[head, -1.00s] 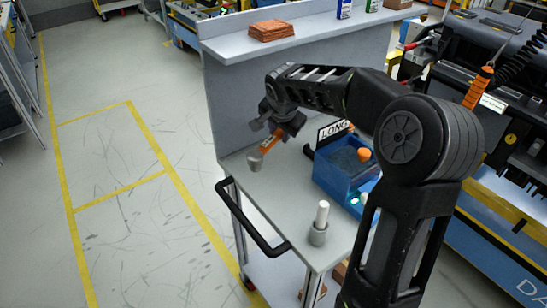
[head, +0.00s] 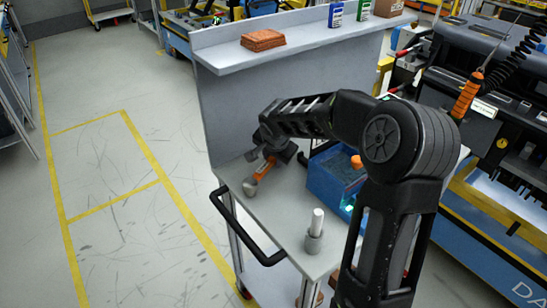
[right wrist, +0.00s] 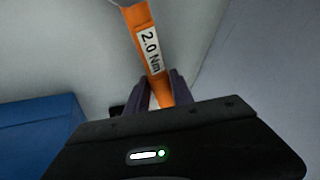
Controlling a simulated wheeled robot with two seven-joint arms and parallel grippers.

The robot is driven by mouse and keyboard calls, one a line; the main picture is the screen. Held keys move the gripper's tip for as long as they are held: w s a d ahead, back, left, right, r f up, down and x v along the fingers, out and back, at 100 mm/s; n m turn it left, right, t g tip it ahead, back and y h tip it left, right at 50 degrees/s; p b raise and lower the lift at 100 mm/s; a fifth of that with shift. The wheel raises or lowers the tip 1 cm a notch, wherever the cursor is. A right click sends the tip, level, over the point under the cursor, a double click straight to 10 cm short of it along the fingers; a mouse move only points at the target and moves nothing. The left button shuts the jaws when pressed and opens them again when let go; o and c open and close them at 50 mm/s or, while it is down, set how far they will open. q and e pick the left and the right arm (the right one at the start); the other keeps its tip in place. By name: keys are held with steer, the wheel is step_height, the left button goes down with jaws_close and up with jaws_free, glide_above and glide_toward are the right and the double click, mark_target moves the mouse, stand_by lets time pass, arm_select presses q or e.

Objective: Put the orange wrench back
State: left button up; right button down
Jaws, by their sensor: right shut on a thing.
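The orange wrench (head: 264,169) is held in my right gripper (head: 268,158), with its grey end slanting down low over the grey cart top (head: 285,215). I cannot tell whether that end touches the surface. In the right wrist view the orange wrench (right wrist: 149,45) runs up from between the fingers (right wrist: 160,92) and carries a "2.0 Nm" label. The fingers are closed around its shaft. My left gripper is not in view.
A blue bin (head: 322,183) with an orange-topped item (head: 356,162) stands right of the wrench. A grey holder with a white rod (head: 315,235) is at the front. A raised shelf (head: 330,30) backs the cart. An orange tool (head: 466,97) hangs at right.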

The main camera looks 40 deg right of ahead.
steer(key=shift+f+b, duration=0.2)
steer(key=shift+b, duration=0.15)
steer(key=c, duration=1.1)
jaws_free()
steer(key=shift+r, duration=0.1)
steer(key=shift+r, duration=0.1)
steer(key=shift+r+p, duration=0.2)
steer(key=shift+p, duration=0.3)
steer(key=b+v, duration=0.1)
steer(key=v, duration=1)
steer(key=shift+s+a+r, duration=0.2)
steer(key=shift+s+r, duration=0.05)
steer(key=shift+r, duration=0.05)
